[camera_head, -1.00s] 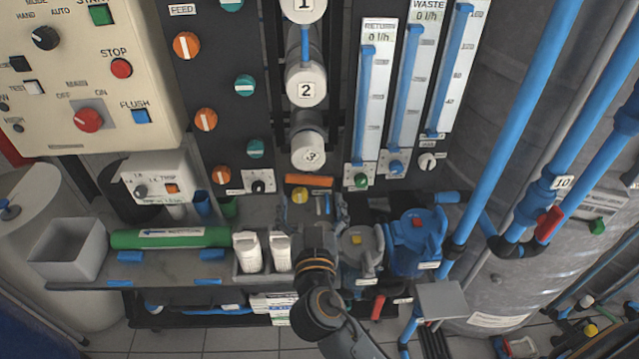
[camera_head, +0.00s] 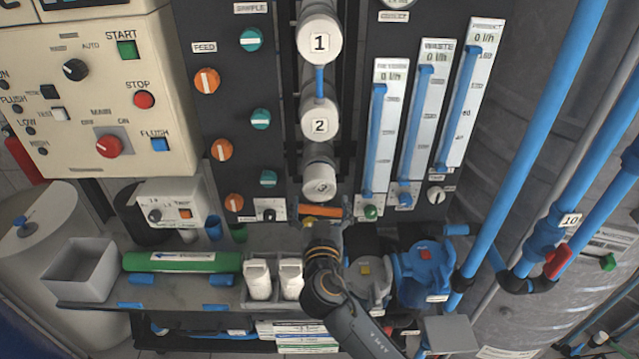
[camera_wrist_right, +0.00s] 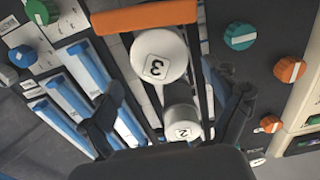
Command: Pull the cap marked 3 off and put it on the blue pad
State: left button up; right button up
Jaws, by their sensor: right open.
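The cap marked 3 (camera_head: 320,183) is the lowest white round cap on the column of tubes in the head view. In the right wrist view the cap marked 3 (camera_wrist_right: 158,57) faces me, its label upside down, still on its tube end. My right gripper (camera_head: 322,228) is just below it in the head view. In the wrist view its dark fingers (camera_wrist_right: 170,108) are spread wide and empty, apart from the cap. I cannot make out for sure which surface is the blue pad. My left gripper is not in view.
Caps 2 (camera_head: 319,122) and 1 (camera_head: 319,39) sit above cap 3. An orange bar (camera_wrist_right: 145,16) lies close to cap 3. Flow meters (camera_head: 384,128) stand right, orange and teal knobs left. White bottles (camera_head: 258,278) and a grey bin (camera_head: 82,268) stand on the bench.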

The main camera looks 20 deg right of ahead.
aim_at(319, 190)
jog(key=shift+b+x, duration=1.25)
jog(key=shift+x, duration=2.2)
jog(key=shift+f, duration=0.1)
jog(key=shift+c, duration=0.2)
jog(key=c, duration=1.4)
jog(key=shift+v, duration=2.2)
